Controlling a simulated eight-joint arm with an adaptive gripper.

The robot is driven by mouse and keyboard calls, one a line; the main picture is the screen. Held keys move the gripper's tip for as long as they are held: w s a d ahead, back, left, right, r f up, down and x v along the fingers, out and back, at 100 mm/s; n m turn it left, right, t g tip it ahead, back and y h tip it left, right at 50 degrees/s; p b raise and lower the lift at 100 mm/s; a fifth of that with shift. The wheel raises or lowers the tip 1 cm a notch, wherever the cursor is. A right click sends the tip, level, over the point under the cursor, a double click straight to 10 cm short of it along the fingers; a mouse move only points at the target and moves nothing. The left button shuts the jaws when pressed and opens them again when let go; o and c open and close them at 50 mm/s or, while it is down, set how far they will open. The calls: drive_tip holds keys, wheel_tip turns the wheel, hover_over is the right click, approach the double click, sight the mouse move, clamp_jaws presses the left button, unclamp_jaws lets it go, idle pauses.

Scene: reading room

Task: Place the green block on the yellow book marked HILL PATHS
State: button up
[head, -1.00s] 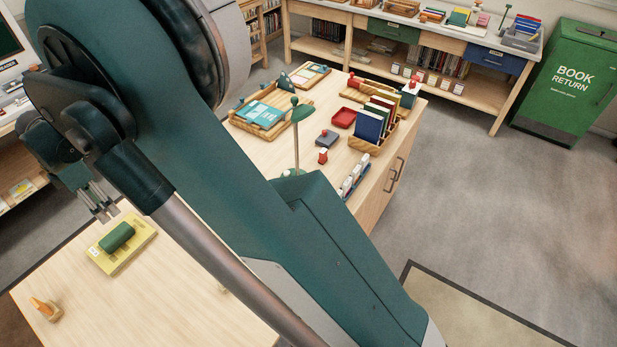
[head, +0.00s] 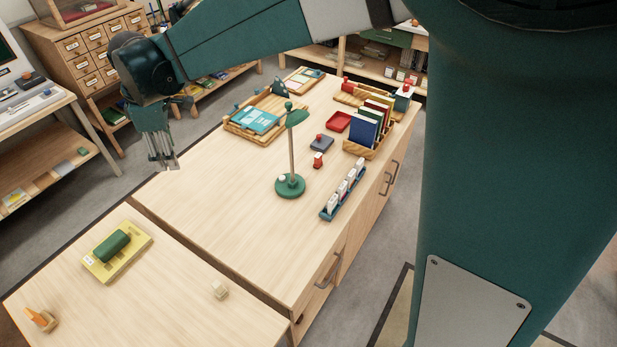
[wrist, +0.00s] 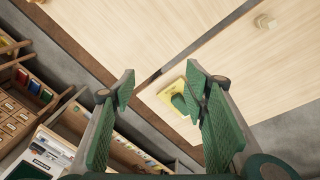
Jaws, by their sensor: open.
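The green block (head: 112,245), a rounded-looking piece, lies on the yellow book (head: 133,262) on the near table. The book's title is too small to read. Both also show in the wrist view, the yellow book (wrist: 170,97) partly hidden behind a finger and the green block (wrist: 179,103) on it. My gripper (head: 163,166) is open and empty in the head view, above and beyond the book, well apart from it. In the wrist view my gripper's fingers (wrist: 165,98) are spread with nothing between them.
On the near table (head: 170,315) stand an orange object (head: 40,320) and a small pale block (head: 219,290). The farther desk holds a green lamp (head: 290,185), a wooden tray (head: 232,128), a book rack (head: 360,150) and a blue card holder (head: 327,212). Much of both tops is bare.

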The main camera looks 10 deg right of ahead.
drive_tip(key=s+d+r+m+t, duration=0.1)
drive_tip(key=s+d+r+m, duration=0.15)
drive_tip(key=d, duration=0.65)
drive_tip(key=s+d+r+m, duration=0.2)
drive_tip(key=s+d+m, duration=0.1)
drive_tip(key=d, duration=0.5)
drive_tip(key=s+d+r+m+t, duration=0.1)
drive_tip(key=s+d+r+m, duration=0.15)
drive_tip(key=d, duration=0.65)
drive_tip(key=s+d+f+m+t, duration=0.1)
drive_tip(key=s+d+m, duration=0.2)
drive_tip(key=s+d, duration=0.2)
drive_tip(key=s+d+f+m+t+h, duration=0.1)
drive_tip(key=s+d+f+m, duration=0.1)
drive_tip(key=s+d, duration=0.4)
drive_tip(key=s+d+f+m+t, duration=0.1)
drive_tip(key=s+d+f+m, duration=0.1)
drive_tip(key=s+d+m, duration=0.3)
drive_tip(key=d, duration=0.3)
drive_tip(key=shift+s+f, duration=0.25)
drive_tip(key=shift+s, duration=0.1)
